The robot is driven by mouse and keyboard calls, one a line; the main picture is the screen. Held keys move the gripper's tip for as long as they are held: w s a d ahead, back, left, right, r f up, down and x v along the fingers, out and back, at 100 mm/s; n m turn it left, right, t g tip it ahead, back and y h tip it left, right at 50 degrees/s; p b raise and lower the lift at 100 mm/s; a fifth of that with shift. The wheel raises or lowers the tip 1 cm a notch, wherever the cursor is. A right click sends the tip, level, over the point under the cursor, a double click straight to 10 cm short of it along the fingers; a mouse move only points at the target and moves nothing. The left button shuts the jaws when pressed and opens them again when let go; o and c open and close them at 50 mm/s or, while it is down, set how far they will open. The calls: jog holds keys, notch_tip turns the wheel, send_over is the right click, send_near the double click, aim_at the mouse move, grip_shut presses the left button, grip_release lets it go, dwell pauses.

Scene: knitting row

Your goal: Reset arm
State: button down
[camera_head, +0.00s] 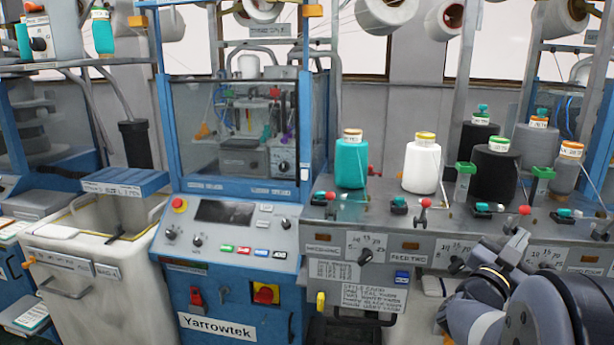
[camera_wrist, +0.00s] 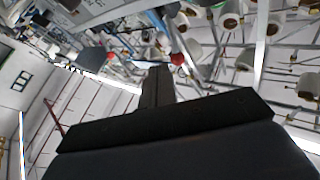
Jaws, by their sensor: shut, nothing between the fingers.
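My gripper (camera_wrist: 158,80) shows in the wrist view as dark fingers closed together, with nothing between them. It is clear of nearby things, and the view beyond it is tilted, with yarn cones and frame bars in the distance. In the head view my arm is folded at the lower right, in front of the grey yarn bench (camera_head: 420,215). The fingertips cannot be made out clearly there.
The bench holds a teal cone (camera_head: 351,163), a white cone (camera_head: 421,166), a black cone (camera_head: 494,174) and grey cones behind. Small red-knobbed levers line its front edge. A blue Yarrowtek machine (camera_head: 220,327) stands at centre, with a pale bin (camera_head: 110,285) left of it.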

jog(key=s+a+r+n+g+y+p, duration=0.1)
jog(key=s+a+r+n+y+p, duration=0.3)
jog(key=a, duration=0.4)
jog(key=w+d+m+h+p, duration=0.1)
jog(key=w+d+p, duration=0.1)
jog(key=w+d, duration=0.25)
jog(key=d+f+m+h+b, duration=0.3)
jog(key=f+m+h+b, duration=0.35)
jog(key=b, duration=0.55)
jog(key=s+b+v, duration=0.1)
jog(key=b+v, duration=0.2)
jog(key=v, duration=1)
jog(key=shift+s+r+n+t+y, duration=0.25)
jog(key=shift+n+t+y, duration=0.05)
jog(key=shift+n+y, duration=0.15)
